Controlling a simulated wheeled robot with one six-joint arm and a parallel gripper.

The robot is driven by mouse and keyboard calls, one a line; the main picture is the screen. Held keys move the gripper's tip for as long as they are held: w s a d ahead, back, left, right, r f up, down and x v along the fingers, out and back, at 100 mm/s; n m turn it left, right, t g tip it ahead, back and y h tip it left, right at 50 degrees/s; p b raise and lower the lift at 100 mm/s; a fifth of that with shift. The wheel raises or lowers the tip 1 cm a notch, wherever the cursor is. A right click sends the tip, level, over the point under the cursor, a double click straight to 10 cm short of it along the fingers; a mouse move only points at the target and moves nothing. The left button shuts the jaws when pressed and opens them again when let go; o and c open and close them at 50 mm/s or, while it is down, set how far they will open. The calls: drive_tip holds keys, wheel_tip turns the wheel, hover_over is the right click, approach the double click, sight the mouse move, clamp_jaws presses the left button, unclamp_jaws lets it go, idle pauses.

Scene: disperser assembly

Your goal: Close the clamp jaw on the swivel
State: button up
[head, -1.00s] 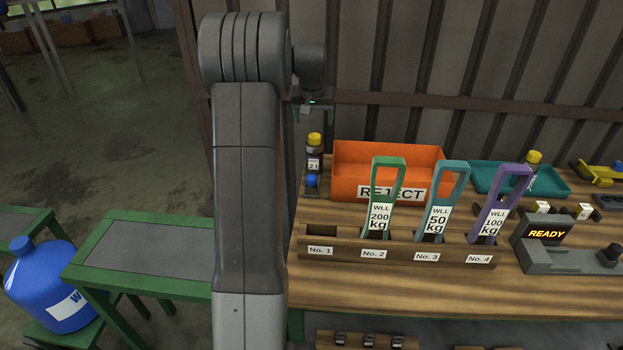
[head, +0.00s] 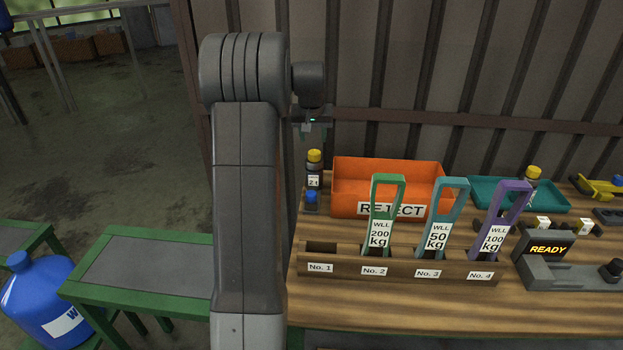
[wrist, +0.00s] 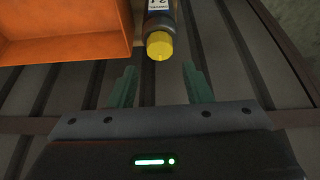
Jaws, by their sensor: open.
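I cannot make out a clamp jaw or a swivel for certain in either view. A grey device with a lit READY display (head: 548,249) stands at the right of the bench, with a dark knob (head: 612,270) on its base, which the picture's edge cuts off. My gripper (head: 312,127) is up beyond the bench's back left corner, far from that device. In the wrist view my gripper (wrist: 160,76) is open, with its two green fingers apart and nothing between them. A yellow-capped bottle (wrist: 158,45) shows just past the fingertips.
The bottle (head: 314,177) stands beside the orange REJECT bin (head: 392,180). A wooden rack (head: 400,267) holds green, teal and purple tagged links; slot No. 1 is empty. A teal tray (head: 545,200) and a yellow tool (head: 600,187) lie behind. The bench's front strip is clear.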

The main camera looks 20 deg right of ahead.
drive_tip(key=shift+s+a+f+n, duration=0.15)
drive_tip(key=shift+s+a+n, duration=0.15)
drive_tip(key=shift+n, duration=0.3)
drive_tip(key=c, duration=0.3)
drive_tip(key=a+n, duration=0.1)
drive_tip(key=s+n, duration=0.1)
drive_tip(key=n, duration=0.1)
drive_tip(key=shift+s+a+f+n, duration=0.15)
drive_tip(key=shift+a+f+n, duration=0.15)
drive_tip(key=shift+a+f, duration=0.1)
clamp_jaws()
drive_tip(key=n+g+h+b, duration=0.1)
drive_tip(key=n+h, duration=0.1)
drive_tip(key=n, duration=2.3)
approach(311, 200)
drive_tip(key=s+a+r, duration=0.2)
drive_tip(key=s+a, duration=0.1)
drive_tip(key=a, duration=0.2)
drive_tip(key=x, duration=0.9)
drive_tip(key=shift+a+f, duration=0.2)
drive_tip(key=shift+f, duration=0.3)
drive_tip(key=shift+w+d+r+p, duration=0.15)
drive_tip(key=shift+w+d, duration=0.2)
drive_tip(key=shift+d, duration=0.2)
drive_tip(key=shift+w+d+r+p, duration=0.1)
drive_tip(key=shift+w+d+p, duration=0.05)
drive_tip(key=shift+w+d, duration=0.3)
drive_tip(key=shift+w+d+f, duration=0.1)
drive_tip(key=shift+w+d, duration=0.3)
drive_tip(key=shift+d, duration=0.2)
